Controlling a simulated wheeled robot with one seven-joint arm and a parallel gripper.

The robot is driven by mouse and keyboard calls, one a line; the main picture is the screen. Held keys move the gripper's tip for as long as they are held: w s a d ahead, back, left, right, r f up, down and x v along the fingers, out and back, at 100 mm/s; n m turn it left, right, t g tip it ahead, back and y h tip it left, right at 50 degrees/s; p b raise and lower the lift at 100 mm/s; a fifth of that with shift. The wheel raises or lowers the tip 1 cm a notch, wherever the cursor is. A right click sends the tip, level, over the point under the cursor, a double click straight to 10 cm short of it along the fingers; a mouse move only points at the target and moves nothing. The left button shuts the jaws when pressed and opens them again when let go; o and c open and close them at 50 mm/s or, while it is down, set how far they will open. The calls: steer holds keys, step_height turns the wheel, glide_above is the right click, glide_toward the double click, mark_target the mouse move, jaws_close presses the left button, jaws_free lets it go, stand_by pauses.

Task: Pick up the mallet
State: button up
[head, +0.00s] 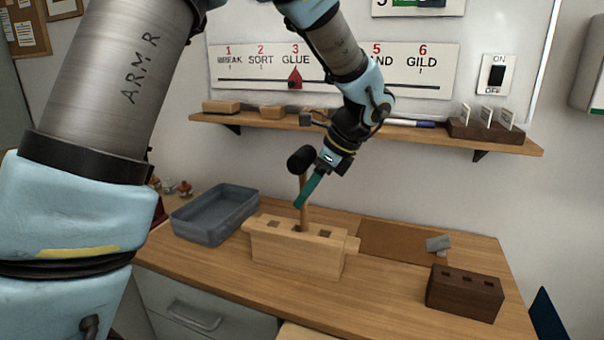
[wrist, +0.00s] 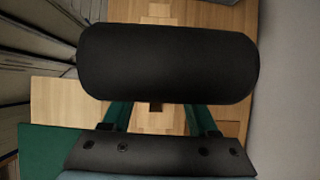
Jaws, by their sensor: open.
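The mallet has a black cylindrical head (head: 300,159) and a wooden handle (head: 304,183). It stands upright with its handle in a pale wooden block (head: 295,254) on the workbench. My gripper (head: 301,202) reaches down from the right, its teal fingers beside the handle, below the head. In the wrist view the mallet's head (wrist: 168,63) fills the upper middle and hides the fingertips. The fingers show spread apart on either side, with nothing clamped. The handle is mostly hidden there, so I cannot tell whether it lies fully between the fingers.
A grey tray (head: 213,238) stands left of the block. A dark block with holes (head: 464,294) sits at the right. A brown mat (head: 400,243) with a small grey item (head: 438,244) lies behind. A wall shelf (head: 400,132) runs close behind my wrist.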

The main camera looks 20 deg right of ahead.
jaws_close()
stand_by(0.4)
stand_by(0.4)
